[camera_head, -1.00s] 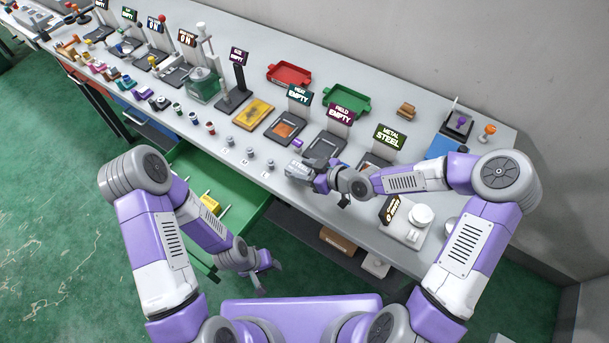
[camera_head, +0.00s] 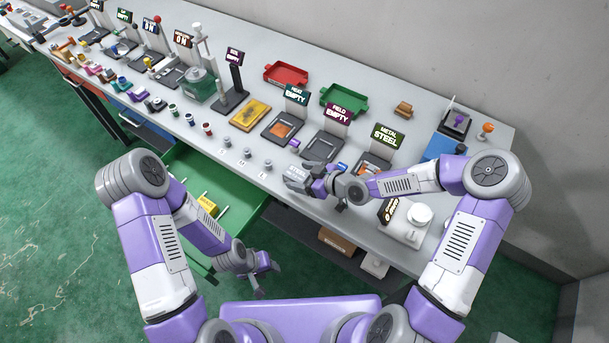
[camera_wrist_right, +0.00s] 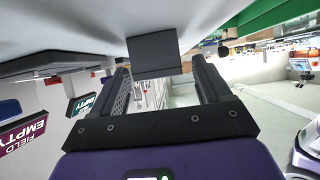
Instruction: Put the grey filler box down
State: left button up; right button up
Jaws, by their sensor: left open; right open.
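The grey filler box (camera_wrist_right: 155,50) shows in the right wrist view as a dark grey block against the pale bench top, which is at the top of that picture. It sits between the fingertips of my right gripper (camera_wrist_right: 158,75), with a gap on each side. In the head view my right gripper (camera_head: 298,182) is open, low over the front edge of the bench; it largely hides the box there. My left gripper (camera_head: 262,270) is open and empty, over the floor in front of the bench.
On the bench (camera_head: 330,207), several small grey pieces (camera_head: 247,160) stand left of my right gripper. Behind it are machines with signs reading FIELD EMPTY (camera_head: 338,113) and METAL STEEL (camera_head: 387,136). A green drawer (camera_head: 235,215) stands open below, holding a yellow item (camera_head: 207,206).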

jog(key=shift+d+r, duration=0.2)
jog(key=shift+r, duration=0.15)
jog(key=p+v, duration=0.3)
jog(key=v, duration=0.6)
jog(key=shift+s+d+r, duration=0.1)
jog(key=shift+s+d, duration=0.1)
jog(key=shift+p+v, duration=0.45)
jog(key=shift+v, duration=0.55)
